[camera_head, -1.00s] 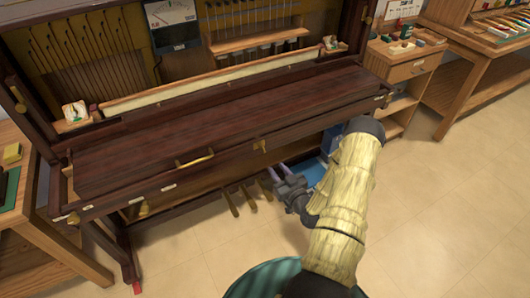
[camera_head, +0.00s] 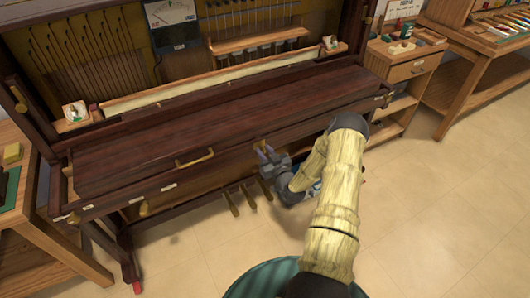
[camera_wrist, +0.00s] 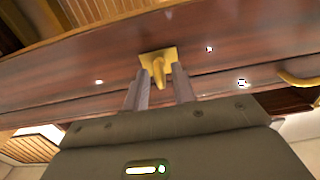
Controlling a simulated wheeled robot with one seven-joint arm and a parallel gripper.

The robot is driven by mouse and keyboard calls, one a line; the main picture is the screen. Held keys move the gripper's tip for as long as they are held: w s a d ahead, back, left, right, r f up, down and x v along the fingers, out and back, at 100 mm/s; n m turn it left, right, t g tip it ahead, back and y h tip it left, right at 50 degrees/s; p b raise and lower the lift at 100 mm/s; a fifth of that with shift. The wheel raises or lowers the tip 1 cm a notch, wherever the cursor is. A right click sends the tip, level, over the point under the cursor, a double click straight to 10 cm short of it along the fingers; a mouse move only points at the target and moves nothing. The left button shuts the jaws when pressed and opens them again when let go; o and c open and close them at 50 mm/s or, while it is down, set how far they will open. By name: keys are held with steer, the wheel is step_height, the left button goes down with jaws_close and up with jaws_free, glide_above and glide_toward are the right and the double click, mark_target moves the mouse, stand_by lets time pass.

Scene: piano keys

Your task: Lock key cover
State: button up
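The dark red-brown key cover (camera_head: 220,122) lies closed across the front of the piano. A brass latch (camera_head: 262,144) sits on its front rail, and the wrist view shows the latch (camera_wrist: 157,58) as a yellow plate with a short lever pointing down in the picture. My gripper (camera_head: 267,155) is right at the latch. In the wrist view the two grey fingers of my gripper (camera_wrist: 160,76) are apart, one on each side of the lever. The lever looks to be between the fingertips, and I cannot tell whether they touch it.
A brass handle (camera_head: 195,158) is on the cover's front, left of the latch. Pedals (camera_head: 240,198) stick out below my gripper. A wooden cabinet (camera_head: 405,68) stands to the right and a wooden bench (camera_head: 35,225) to the left. The tiled floor at right is clear.

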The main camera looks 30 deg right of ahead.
jaws_close()
steer(key=shift+m, duration=0.4)
steer(key=m+b, duration=0.1)
steer(key=m, duration=0.7)
steer(key=m+b, duration=0.2)
steer(key=m, duration=0.7)
steer(key=shift+d+f, duration=0.15)
stand_by(0.4)
steer(key=shift+o, duration=1.1)
jaws_free()
